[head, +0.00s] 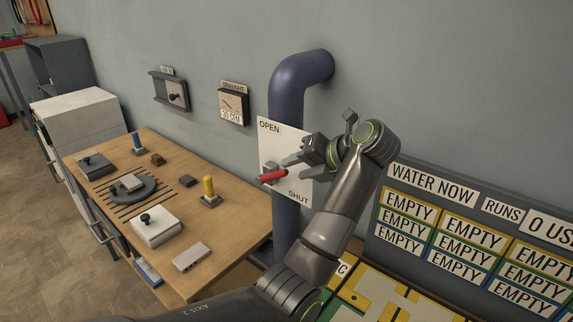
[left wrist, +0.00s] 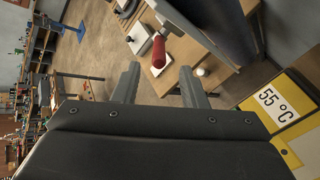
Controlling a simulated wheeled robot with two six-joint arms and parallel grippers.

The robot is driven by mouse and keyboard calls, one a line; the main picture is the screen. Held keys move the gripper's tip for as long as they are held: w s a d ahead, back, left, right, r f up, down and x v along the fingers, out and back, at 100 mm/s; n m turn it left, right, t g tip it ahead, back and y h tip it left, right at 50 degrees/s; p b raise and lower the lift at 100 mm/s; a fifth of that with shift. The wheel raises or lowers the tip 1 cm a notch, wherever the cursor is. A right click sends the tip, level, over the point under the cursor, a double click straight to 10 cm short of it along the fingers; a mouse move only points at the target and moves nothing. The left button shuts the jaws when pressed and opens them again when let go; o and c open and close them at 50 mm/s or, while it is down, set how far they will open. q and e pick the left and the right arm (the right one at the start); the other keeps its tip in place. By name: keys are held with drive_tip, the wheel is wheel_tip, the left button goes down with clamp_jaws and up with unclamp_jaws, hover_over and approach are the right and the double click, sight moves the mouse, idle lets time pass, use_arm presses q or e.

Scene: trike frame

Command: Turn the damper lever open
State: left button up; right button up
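The damper lever has a red handle (head: 273,176) on a white plate (head: 270,140) fixed to a blue pipe (head: 286,232). The plate reads OPEN at its upper left and SHUT at its lower right. The handle lies nearly level in the head view, beside a grey block; its exact setting is hard to tell. My left gripper (head: 290,168) is open and empty close to the handle. In the left wrist view the red handle (left wrist: 158,52) shows just beyond and between the spread fingertips (left wrist: 159,70), with no clear contact. My right gripper is out of view.
A wooden workbench (head: 235,225) with knobs, blocks and blue and yellow pegs stands left of the pipe. A draught gauge (head: 233,104) hangs on the wall. A board with EMPTY labels (head: 475,235) stands at the right. Yellow panels lie below my arm.

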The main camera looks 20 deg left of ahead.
use_arm(q)
drive_tip(key=p+v, duration=0.6)
drive_tip(key=v, duration=0.2)
drive_tip(key=shift+d+r, duration=0.25)
